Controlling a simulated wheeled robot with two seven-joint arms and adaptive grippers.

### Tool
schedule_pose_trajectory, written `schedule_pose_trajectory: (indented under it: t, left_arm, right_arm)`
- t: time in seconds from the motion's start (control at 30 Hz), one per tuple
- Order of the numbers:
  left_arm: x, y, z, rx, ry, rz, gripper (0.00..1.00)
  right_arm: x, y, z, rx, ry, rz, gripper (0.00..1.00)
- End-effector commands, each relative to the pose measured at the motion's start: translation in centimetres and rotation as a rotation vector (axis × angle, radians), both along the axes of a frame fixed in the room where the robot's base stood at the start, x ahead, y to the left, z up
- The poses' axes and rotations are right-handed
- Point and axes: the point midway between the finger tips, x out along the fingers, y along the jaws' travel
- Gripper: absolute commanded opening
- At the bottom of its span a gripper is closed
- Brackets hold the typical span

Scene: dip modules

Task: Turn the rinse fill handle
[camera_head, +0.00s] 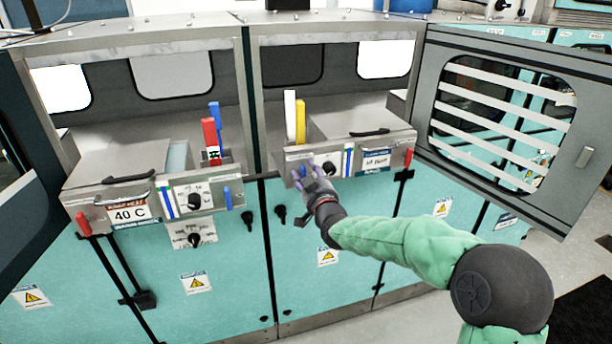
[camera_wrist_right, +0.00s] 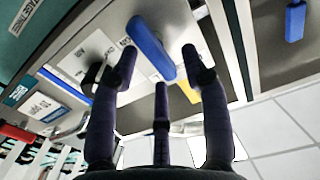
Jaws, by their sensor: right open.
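A short blue handle (camera_wrist_right: 151,48) sits on the light front panel of the right-hand module. In the right wrist view it lies slantwise between the tips of my right gripper (camera_wrist_right: 160,68), whose dark purple fingers are spread on both sides of it. I cannot tell whether any finger touches it. In the head view my right gripper (camera_head: 312,180) is at the left part of that module's front panel and partly hides the blue handle (camera_head: 303,170). The panel's small lettering is too small to read. My left gripper is not in view.
A black knob (camera_head: 328,168) is close to the right of the gripper. Yellow (camera_head: 300,121) and white (camera_head: 290,116) levers rise above it. An open door (camera_head: 500,128) stands at the right. The left module has a red lever (camera_head: 210,138) and another blue handle (camera_head: 228,198).

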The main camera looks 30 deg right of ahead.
Motion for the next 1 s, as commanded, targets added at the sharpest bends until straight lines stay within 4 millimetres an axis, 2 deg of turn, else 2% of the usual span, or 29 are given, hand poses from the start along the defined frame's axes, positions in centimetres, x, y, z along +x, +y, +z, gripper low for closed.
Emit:
schedule_pose_trajectory:
  t: [0.1,0.4,0.47,0.57,0.6,1.0]
  left_arm:
    - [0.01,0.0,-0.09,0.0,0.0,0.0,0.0]
    - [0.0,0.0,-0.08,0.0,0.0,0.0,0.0]
    - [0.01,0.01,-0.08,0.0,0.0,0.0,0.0]
    - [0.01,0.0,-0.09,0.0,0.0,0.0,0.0]
    - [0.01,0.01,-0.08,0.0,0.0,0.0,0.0]
    - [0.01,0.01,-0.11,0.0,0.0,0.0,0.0]
  right_arm:
    - [0.58,-0.1,-0.05,0.0,0.001,0.001,0.46]
    - [0.72,-0.13,-0.01,0.0,0.001,0.001,0.46]
    - [0.72,-0.14,-0.01,0.0,0.001,0.001,0.32]
    - [0.71,-0.14,-0.01,0.0,0.001,0.001,0.04]
    - [0.71,-0.13,-0.01,0.0,0.001,0.001,0.0]
    - [0.74,-0.06,0.0,-0.037,0.009,0.001,0.0]
